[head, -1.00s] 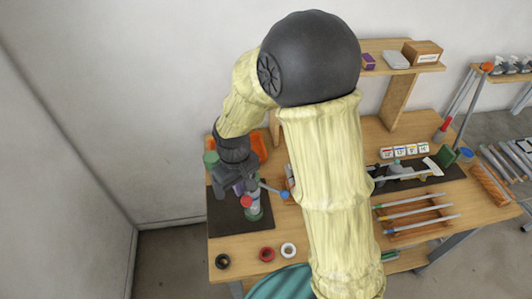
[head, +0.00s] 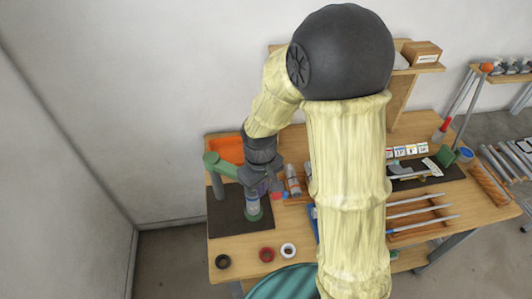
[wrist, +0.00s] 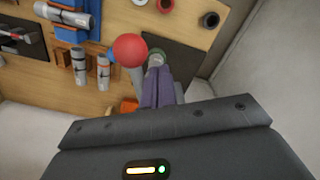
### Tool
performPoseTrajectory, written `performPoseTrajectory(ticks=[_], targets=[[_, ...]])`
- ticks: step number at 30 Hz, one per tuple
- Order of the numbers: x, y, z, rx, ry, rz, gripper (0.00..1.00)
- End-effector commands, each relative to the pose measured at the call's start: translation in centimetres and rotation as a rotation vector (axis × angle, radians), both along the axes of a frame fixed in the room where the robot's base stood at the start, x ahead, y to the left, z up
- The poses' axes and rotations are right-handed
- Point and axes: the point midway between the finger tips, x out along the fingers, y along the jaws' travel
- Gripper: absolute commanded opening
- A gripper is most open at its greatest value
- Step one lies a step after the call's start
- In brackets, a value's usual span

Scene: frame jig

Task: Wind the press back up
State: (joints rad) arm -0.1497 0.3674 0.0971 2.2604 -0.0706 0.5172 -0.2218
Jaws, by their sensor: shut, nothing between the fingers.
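The press stands on a dark mat (head: 232,222) at the left of the bench. Its green head (head: 229,169) and its lower cylinder with a green foot (head: 254,212) show, but my arm hides the middle. A red ball knob (head: 278,196) of its handle shows beside my gripper (head: 266,190). In the wrist view the red knob (wrist: 130,49) is large, left of my fingertips (wrist: 158,70), with a grey bar behind it. My gripper is shut and empty, close to the press. I cannot tell whether the fingers touch the handle.
An orange bin (head: 226,147) sits behind the press. Grey cylinders (head: 293,180) stand in a holder to its right. A black ring (head: 222,261), a red ring (head: 266,254) and a white ring (head: 288,250) lie near the front edge. A wall is at the left.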

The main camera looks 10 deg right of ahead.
Motion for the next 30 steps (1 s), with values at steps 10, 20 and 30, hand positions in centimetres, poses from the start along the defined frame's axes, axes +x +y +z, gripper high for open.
performPoseTrajectory(ticks=[10,20,30], targets=[[1.4,-3.6,0.2,0.000,0.000,-0.006,0.00],[1.5,-3.9,0.0,0.000,0.000,0.000,0.00],[2.8,-5.1,0.1,0.000,0.000,-0.002,0.00]])
